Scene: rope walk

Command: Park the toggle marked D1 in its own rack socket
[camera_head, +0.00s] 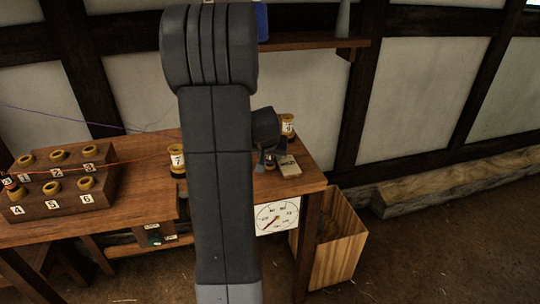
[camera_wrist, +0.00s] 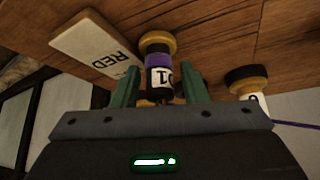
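The toggle marked D1 (camera_wrist: 159,70) shows in the wrist view, with a gold end, a purple band and a white label partly hidden at its lower part. My gripper's two green fingers (camera_wrist: 160,88) stand on either side of it, with narrow gaps visible, so the gripper looks open. In the head view my gripper (camera_head: 268,150) is over the right part of the bench, mostly hidden behind my arm. The dark wooden rack (camera_head: 66,207) is at the left, with gold-rimmed sockets numbered 1 to 6. A dark toggle (camera_head: 13,187) with a red cord is at its left end.
A spool marked 7 (camera_head: 177,160) stands left of my arm; another spool (camera_head: 288,124) stands at the back right. A card (camera_head: 288,166) lies near my gripper; it reads RED in the wrist view (camera_wrist: 100,45). A dial (camera_head: 277,218) hangs at the bench front beside a wooden bin (camera_head: 333,250).

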